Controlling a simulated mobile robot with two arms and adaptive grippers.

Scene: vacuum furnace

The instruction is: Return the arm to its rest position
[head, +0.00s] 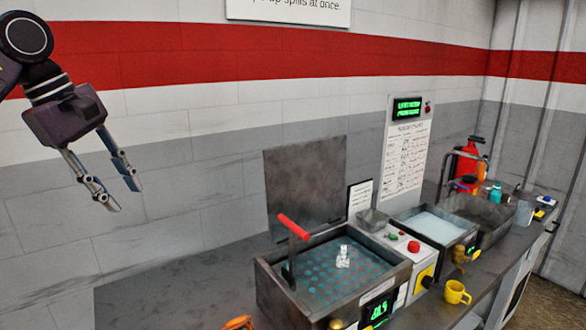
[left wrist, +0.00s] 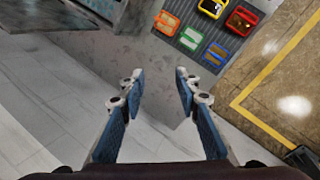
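My left gripper (head: 125,197) is raised at the upper left of the head view, in front of the striped wall and well clear of the bench. Its two fingers point down to the right, are spread apart and hold nothing. In the left wrist view the same gripper (left wrist: 160,78) shows a wide empty gap between its blue-padded fingers, with floor and a grey surface behind. My right gripper is in neither view.
A metal bath (head: 334,272) with a raised lid (head: 305,185) and a red-handled lever (head: 293,227) stands on the bench. A yellow mug (head: 456,292) and red extinguisher (head: 468,160) are further right. Space around the left gripper looks free.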

